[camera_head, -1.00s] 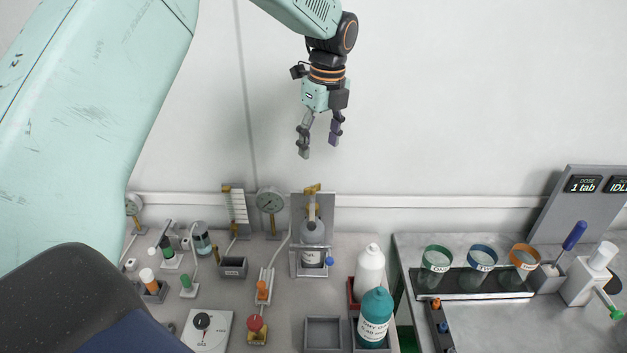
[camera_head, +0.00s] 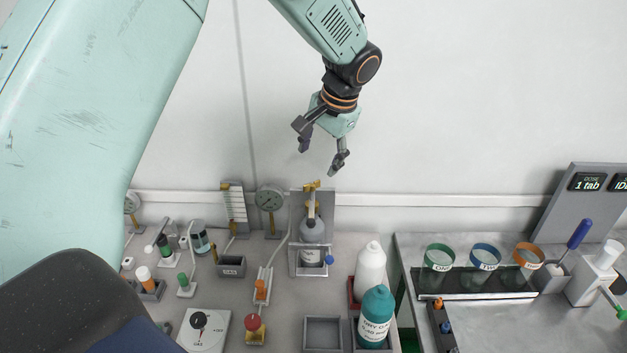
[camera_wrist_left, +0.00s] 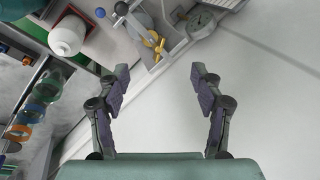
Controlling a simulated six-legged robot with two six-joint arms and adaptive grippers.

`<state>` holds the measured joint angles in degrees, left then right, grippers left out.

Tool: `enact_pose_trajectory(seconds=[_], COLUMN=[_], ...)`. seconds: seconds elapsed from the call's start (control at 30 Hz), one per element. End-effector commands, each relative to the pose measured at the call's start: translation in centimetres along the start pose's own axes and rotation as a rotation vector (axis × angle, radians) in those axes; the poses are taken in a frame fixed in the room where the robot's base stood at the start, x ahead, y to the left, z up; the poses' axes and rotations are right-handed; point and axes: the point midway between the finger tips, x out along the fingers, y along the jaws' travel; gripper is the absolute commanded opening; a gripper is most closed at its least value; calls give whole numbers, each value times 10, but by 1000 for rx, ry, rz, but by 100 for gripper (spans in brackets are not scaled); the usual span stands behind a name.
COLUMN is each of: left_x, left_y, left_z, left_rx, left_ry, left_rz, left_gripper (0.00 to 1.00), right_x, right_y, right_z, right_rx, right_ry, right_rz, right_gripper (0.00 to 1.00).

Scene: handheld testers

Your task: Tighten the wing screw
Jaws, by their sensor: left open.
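The gold wing screw (camera_head: 312,185) sits at the top of a grey metal stand (camera_head: 327,240) against the back wall. A grey bottle (camera_head: 312,233) stands in this stand below it. In the left wrist view the gold wing screw (camera_wrist_left: 157,42) shows beyond and between the fingertips. My left gripper (camera_head: 319,158) is open and empty, a little above the screw and apart from it. Its two spread fingers also show in the left wrist view (camera_wrist_left: 159,80). My right gripper is not in view.
A round gauge (camera_head: 270,198) stands left of the stand. A white bottle (camera_head: 369,268) and a teal bottle (camera_head: 376,318) stand to its right. Several small testers crowd the bench on the left. An empty grey tray (camera_head: 323,333) lies at the front.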

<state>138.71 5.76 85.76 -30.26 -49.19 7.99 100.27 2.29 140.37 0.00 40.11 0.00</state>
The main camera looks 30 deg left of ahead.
Motion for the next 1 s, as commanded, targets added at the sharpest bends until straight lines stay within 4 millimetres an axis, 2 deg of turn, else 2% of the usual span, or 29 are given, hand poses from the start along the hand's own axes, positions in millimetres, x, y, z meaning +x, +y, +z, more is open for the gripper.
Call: enact_pose_trajectory(seconds=[0.4, 0.6, 0.83, 1.0], left_x=[10, 11, 13, 32], left_y=[3, 2, 2, 2], left_z=[2, -2, -3, -3], left_rx=[-778, -1103, -1256, -1260], left_ry=[45, 70, 73, 70], left_rz=[-20, -4, 4, 4], left_gripper=[66, 66, 66, 66], right_x=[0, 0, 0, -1], right_y=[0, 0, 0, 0], right_z=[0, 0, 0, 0], right_rx=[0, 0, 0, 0], right_ry=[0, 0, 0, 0], right_rz=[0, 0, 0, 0], right_gripper=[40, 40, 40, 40])
